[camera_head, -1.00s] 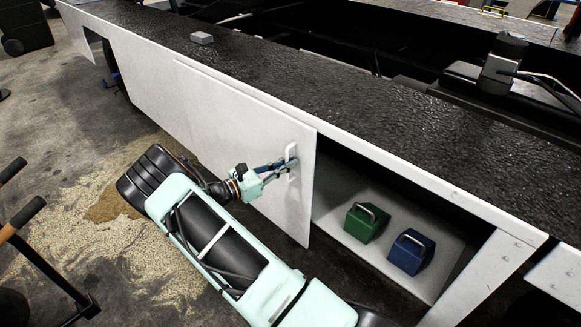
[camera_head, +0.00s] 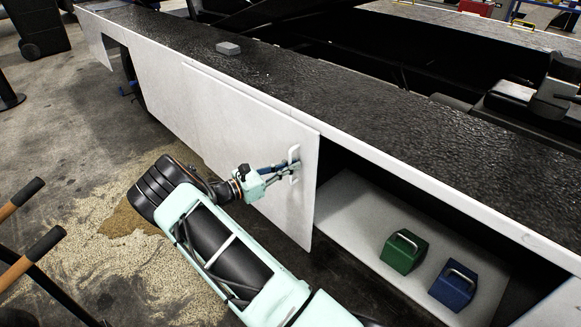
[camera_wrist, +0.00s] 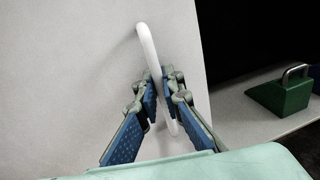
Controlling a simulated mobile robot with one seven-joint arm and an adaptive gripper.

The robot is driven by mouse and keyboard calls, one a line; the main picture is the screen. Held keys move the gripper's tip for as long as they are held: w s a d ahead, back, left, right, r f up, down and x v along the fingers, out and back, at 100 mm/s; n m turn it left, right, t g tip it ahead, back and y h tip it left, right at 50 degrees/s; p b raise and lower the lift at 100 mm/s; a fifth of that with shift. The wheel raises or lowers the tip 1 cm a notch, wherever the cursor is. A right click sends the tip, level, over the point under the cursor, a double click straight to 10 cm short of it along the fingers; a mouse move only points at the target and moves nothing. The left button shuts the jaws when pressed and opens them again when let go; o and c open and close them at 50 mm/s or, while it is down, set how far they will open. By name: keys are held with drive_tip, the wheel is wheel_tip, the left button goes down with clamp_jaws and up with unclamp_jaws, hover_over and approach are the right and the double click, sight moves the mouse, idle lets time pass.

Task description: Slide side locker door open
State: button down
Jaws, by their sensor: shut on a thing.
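The side locker door (camera_head: 235,125) is a flat white panel on the side of the loader, standing partly open. It also fills the left of the wrist view (camera_wrist: 75,60). Its white bar handle (camera_wrist: 147,42) is near the door's right edge and shows in the head view (camera_head: 294,151). My gripper (camera_head: 292,166) is shut on the handle, with a blue-padded finger on each side in the wrist view (camera_wrist: 162,92). Right of the door edge the locker (camera_head: 345,208) is open, its inside dark above a pale floor.
A green box (camera_head: 402,256) and a blue box (camera_head: 450,292) with metal handles sit on the locker floor, clear of the door. A small grey block (camera_head: 228,48) lies on the black top. Orange-handled bars (camera_head: 30,255) stand at the lower left.

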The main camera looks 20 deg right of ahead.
drive_tip(key=c, duration=2.3)
unclamp_jaws()
drive_tip(key=shift+c, duration=0.2)
drive_tip(key=s+a, duration=0.2)
drive_tip(key=a, duration=1)
drive_tip(key=shift+s, duration=0.2)
